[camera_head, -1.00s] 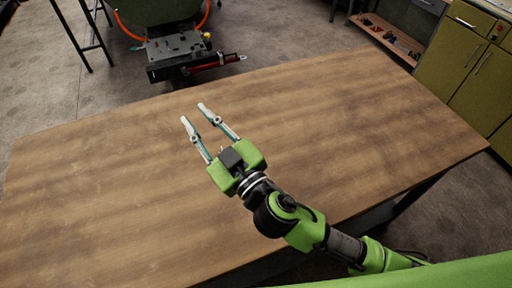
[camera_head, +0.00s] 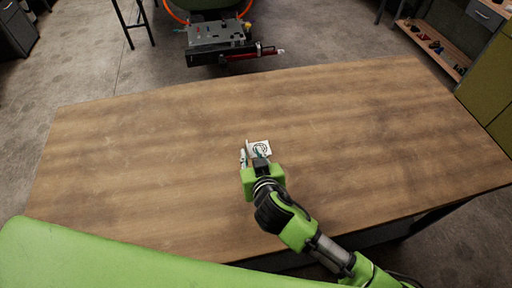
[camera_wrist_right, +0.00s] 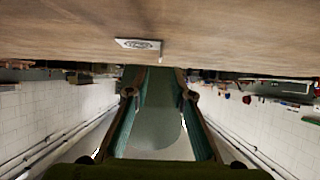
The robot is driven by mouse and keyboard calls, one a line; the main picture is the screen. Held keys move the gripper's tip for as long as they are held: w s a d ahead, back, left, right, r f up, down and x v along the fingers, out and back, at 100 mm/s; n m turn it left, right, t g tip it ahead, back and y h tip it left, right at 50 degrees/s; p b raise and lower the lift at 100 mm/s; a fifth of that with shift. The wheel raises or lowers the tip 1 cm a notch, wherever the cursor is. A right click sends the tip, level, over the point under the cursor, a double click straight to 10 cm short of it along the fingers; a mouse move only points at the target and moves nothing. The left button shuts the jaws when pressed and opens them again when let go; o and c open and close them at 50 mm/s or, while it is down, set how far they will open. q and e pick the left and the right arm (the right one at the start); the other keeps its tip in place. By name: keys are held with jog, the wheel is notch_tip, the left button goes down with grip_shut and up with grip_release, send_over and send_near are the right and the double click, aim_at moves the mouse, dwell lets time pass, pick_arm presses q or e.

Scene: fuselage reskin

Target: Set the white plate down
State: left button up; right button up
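The white plate (camera_head: 262,146) is a small square with a dark round mark, near the middle of the wooden table (camera_head: 150,160). In the right wrist view the plate (camera_wrist_right: 137,43) appears against the tabletop, outside the space between the fingers. My right gripper (camera_head: 252,156) is just in front of the plate in the head view and covers part of it. In the wrist view its fingers (camera_wrist_right: 159,94) are spread with nothing between them. Whether a finger touches the plate cannot be told. My left gripper is in neither view.
The tabletop around the plate is clear. Beyond the far edge stands a grey tray-like unit (camera_head: 215,35) with small parts and a red tool (camera_head: 250,54). A shelf (camera_head: 437,45) with small items and green cabinets (camera_head: 488,85) stand at the right.

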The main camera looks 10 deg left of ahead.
aim_at(248, 148)
jog(key=shift+f+p+x, duration=0.25)
jog(key=shift+p+x, duration=0.5)
jog(key=shift+x, duration=2.15)
jog(key=shift+s, duration=0.2)
grip_shut()
